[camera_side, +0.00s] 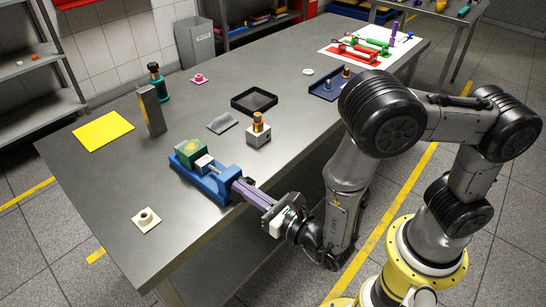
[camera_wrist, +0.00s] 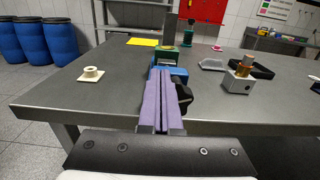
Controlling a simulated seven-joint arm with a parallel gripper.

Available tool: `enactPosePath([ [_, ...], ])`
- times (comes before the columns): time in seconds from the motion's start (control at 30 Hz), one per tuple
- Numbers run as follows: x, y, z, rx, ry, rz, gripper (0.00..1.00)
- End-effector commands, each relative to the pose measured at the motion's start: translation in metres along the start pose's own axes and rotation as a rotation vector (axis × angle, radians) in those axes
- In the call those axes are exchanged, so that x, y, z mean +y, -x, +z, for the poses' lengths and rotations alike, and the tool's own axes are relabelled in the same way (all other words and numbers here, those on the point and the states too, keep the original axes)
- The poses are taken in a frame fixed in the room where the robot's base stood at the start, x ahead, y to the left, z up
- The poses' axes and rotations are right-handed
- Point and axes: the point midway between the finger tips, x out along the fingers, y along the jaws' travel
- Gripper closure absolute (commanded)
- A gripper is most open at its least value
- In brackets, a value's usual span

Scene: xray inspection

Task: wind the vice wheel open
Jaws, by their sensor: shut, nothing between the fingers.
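The blue vice (camera_side: 216,187) stands at the near edge of the table, with a green block (camera_side: 190,152) at its far end. The block also shows in the wrist view (camera_wrist: 166,57), where the vice (camera_wrist: 180,72) is partly hidden behind my fingers. My gripper (camera_side: 236,184) has long purple fingers, shut and empty, pointing at the near end of the vice. In the wrist view the fingertips (camera_wrist: 160,70) overlap the vice. A dark part, likely the vice wheel (camera_wrist: 185,95), shows just right of the fingers; I cannot tell whether they touch it. The wheel is mostly hidden in the side view.
A grey block with a brass piece (camera_side: 259,132) stands right of the vice. A cream flanged part (camera_side: 146,220) lies at the near left. A yellow sheet (camera_side: 103,131), an upright grey plate (camera_side: 152,110) and a black tray (camera_side: 254,101) lie farther back.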

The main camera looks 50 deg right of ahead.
Motion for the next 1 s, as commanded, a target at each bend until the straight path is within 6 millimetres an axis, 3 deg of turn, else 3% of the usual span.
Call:
enactPosePath([
  [0.27, -0.001, 0.004, 0.002, -0.003, -0.003, 0.002, 1.00],
  [0.73, -0.034, 0.065, 0.000, -0.005, -0.005, 0.003, 1.00],
  [1.0, -0.040, 0.058, -0.001, -0.005, -0.005, -0.005, 1.00],
])
